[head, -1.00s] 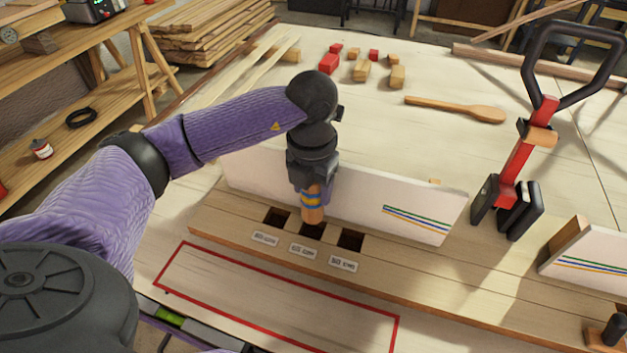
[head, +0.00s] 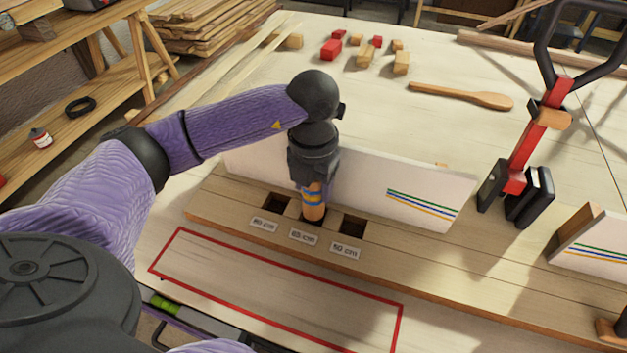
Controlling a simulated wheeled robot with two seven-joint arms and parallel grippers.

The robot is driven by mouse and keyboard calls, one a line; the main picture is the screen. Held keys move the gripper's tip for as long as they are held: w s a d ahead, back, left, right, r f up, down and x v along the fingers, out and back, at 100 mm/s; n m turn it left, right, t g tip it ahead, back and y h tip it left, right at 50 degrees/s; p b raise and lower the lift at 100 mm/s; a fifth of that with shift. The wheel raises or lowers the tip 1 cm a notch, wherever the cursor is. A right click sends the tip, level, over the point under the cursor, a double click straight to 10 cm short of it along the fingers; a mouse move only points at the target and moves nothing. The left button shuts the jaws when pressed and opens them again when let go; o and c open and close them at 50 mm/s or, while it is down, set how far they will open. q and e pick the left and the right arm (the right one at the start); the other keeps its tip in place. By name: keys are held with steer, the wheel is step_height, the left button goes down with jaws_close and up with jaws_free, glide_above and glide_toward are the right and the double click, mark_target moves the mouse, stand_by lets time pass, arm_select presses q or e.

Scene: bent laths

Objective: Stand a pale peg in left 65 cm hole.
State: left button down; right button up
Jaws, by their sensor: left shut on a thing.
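My left gripper (head: 313,180) points down and is shut on a peg (head: 313,206). The peg looks orange-brown wood with blue and yellow bands and is upright. Its lower end is at the middle hole (head: 314,222) of the wooden board (head: 420,255), whose label (head: 304,237) reads 65 cm. The peg hides most of that hole; I cannot tell how deep its end is. The hole left of it (head: 276,203), labelled 80 cm, and the hole right of it (head: 352,226), labelled 50 cm, look empty. My right gripper is out of view.
A white panel with coloured stripes (head: 430,208) stands just behind the holes. A red and black clamp (head: 525,150) stands at right. A red-outlined area (head: 270,288) in front is empty.

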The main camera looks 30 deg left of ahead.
arm_select(q)
steer(key=shift+f+b, duration=0.7)
steer(key=shift+f, duration=0.3)
jaws_free()
step_height(320, 180, up, 9)
steer(key=p, duration=0.7)
steer(key=shift+r+p, duration=0.1)
steer(key=shift+p, duration=0.2)
